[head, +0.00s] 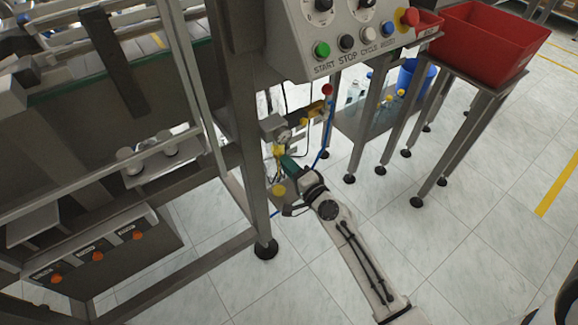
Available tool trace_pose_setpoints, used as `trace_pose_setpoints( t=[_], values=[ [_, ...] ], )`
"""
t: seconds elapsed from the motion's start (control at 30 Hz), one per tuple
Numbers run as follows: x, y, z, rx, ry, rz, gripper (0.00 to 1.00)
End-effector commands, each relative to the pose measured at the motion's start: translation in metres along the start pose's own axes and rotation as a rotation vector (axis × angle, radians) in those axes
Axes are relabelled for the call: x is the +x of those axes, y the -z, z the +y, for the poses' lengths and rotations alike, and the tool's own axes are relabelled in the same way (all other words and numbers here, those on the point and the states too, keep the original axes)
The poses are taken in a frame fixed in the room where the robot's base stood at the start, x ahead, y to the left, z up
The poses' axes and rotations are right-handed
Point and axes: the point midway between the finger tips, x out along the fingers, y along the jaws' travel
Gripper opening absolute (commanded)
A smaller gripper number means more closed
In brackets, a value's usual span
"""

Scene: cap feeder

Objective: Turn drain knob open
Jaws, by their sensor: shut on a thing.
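My gripper (288,163) reaches in from the lower right to the air unit (274,127) on the machine's front leg. The unit has a round gauge (284,135) with yellow parts (278,150) below it. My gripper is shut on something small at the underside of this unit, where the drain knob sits. The jaws and a dark green part hide the knob, so its turn position cannot be told. A round yellow piece (279,190) shows just left of my wrist.
The machine leg (252,170) stands close left of my gripper. A blue hose (324,140) runs close on the right, below a red knob (327,89). The button panel (350,40) overhangs above. A red bin (490,45) stands on a frame at right. Open tiled floor lies at lower right.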

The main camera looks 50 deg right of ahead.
Motion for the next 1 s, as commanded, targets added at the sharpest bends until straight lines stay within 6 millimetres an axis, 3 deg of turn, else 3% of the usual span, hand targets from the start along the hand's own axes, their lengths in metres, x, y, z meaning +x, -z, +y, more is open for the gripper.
trace_pose_setpoints(
  t=[0.07, 0.1, 0.37, 0.73, 1.0],
  values=[
    [-0.001, 0.001, 0.001, 0.001, -0.002, 0.002, 0.0],
    [-0.001, 0.001, 0.001, 0.001, -0.002, 0.002, 0.28],
    [0.0, 0.0, 0.001, 0.0, -0.001, 0.001, 0.52],
    [-0.01, 0.0, 0.002, -0.001, -0.002, 0.001, 0.52],
    [-0.056, -0.001, 0.003, 0.0, -0.003, 0.0, 0.52]
  ],
)
